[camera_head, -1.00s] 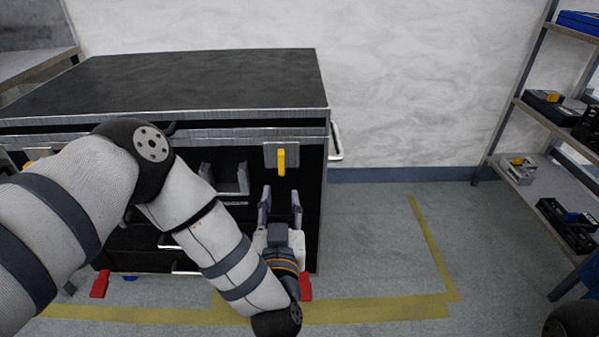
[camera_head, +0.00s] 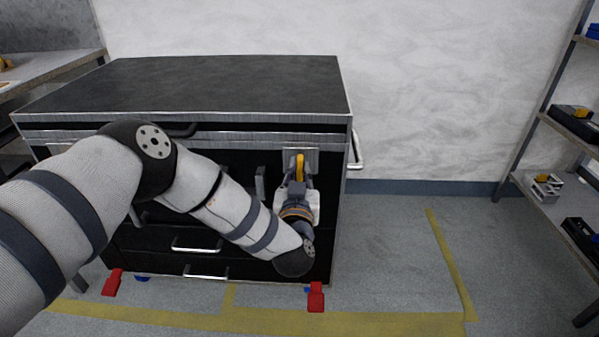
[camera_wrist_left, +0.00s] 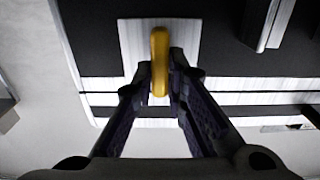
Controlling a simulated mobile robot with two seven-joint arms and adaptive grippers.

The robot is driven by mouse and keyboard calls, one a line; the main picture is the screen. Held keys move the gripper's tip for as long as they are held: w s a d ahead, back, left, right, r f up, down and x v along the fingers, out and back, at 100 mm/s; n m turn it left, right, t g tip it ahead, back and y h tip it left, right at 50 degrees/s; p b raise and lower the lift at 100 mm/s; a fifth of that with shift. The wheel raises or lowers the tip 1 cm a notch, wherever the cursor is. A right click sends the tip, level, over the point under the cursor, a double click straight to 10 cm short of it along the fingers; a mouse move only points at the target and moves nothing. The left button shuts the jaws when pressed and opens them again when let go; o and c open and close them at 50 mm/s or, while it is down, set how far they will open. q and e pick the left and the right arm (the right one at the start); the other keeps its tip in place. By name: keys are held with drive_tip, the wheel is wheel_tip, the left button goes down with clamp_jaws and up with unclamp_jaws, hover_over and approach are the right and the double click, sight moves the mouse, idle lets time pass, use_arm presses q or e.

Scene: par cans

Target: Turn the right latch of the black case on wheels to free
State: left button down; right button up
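The black case (camera_head: 90,95) on wheels stands in front of me. Its right latch (camera_head: 299,165) is a yellow handle on a pale metal plate near the top right of the front, hanging upright. In the left wrist view the yellow latch (camera_wrist_left: 159,60) is between the fingertips. My left gripper (camera_head: 298,180) reaches up to the latch from below. Its fingers lean inward in the left wrist view (camera_wrist_left: 159,85) and close on the handle's two sides. My left arm hides the left part of the case front. My right gripper is not in view.
A side handle (camera_head: 356,150) sticks out at the case's right edge. Drawer handles (camera_head: 197,246) and red caster pedals (camera_head: 316,297) are lower on the case. A shelf rack (camera_head: 545,200) stands at the right. The floor between is clear, with yellow tape lines.

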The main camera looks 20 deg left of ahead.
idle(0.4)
use_arm(q)
drive_tip(key=n+p, duration=0.1)
drive_tip(key=n, duration=0.4)
drive_tip(key=shift+a, duration=0.1)
drive_tip(key=n, duration=0.5)
drive_tip(key=shift+s+a+f, duration=0.1)
drive_tip(key=shift+f, duration=0.15)
drive_tip(key=shift+f+n+b, duration=0.2)
drive_tip(key=shift+n+b, duration=0.35)
drive_tip(key=shift+n, duration=3.45)
drive_tip(key=c, duration=1.6)
unclamp_jaws()
drive_tip(key=shift+r, duration=0.1)
